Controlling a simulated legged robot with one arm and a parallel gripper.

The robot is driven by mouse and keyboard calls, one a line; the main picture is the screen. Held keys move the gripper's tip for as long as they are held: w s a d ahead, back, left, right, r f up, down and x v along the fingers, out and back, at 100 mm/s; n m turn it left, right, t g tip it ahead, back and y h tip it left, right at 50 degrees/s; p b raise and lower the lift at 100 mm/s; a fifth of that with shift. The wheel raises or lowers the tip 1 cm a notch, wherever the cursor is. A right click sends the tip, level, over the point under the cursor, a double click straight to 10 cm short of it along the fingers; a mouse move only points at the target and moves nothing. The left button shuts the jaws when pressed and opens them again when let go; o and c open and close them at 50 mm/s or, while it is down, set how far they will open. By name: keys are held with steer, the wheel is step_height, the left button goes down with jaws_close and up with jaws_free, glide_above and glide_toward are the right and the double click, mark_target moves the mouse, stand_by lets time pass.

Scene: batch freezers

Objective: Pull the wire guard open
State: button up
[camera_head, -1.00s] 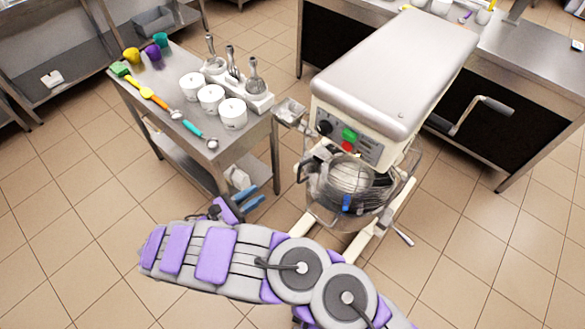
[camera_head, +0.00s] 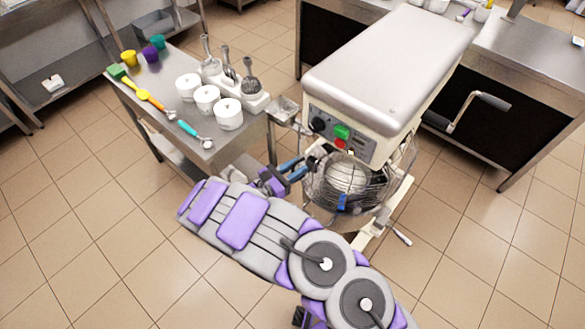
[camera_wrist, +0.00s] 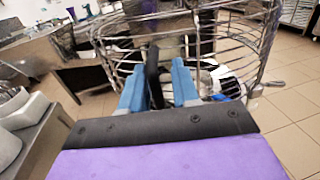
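The wire guard (camera_head: 322,196) is a round metal cage below the head of the white mixer (camera_head: 395,65). A blue part shows at its front. In the wrist view, the wire guard (camera_wrist: 258,45) fills the upper middle with curved bars. My gripper (camera_head: 303,163) is at the guard's left side in the head view. In the wrist view, my gripper (camera_wrist: 158,68) has its two blue fingers apart, on either side of a dark upright bar (camera_wrist: 153,78). A gap shows between the bar and the right finger. I cannot tell whether either finger touches it.
A steel table (camera_head: 165,105) with white pots (camera_head: 208,99), scoops and coloured cups stands left of the mixer. A metal chute (camera_head: 284,108) juts from the mixer toward it. A steel counter (camera_head: 520,75) stands behind right.

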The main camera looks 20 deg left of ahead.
steer(key=shift+d, duration=0.2)
steer(key=shift+a, duration=0.3)
steer(key=shift+a+f, duration=0.15)
steer(key=shift+a, duration=0.35)
steer(key=c, duration=0.3)
steer(key=shift+s, duration=0.1)
steer(key=shift+c, duration=0.8)
steer(key=shift+d, duration=0.25)
jaws_close()
steer(key=shift+a+r, duration=0.1)
steer(key=shift+r, duration=0.1)
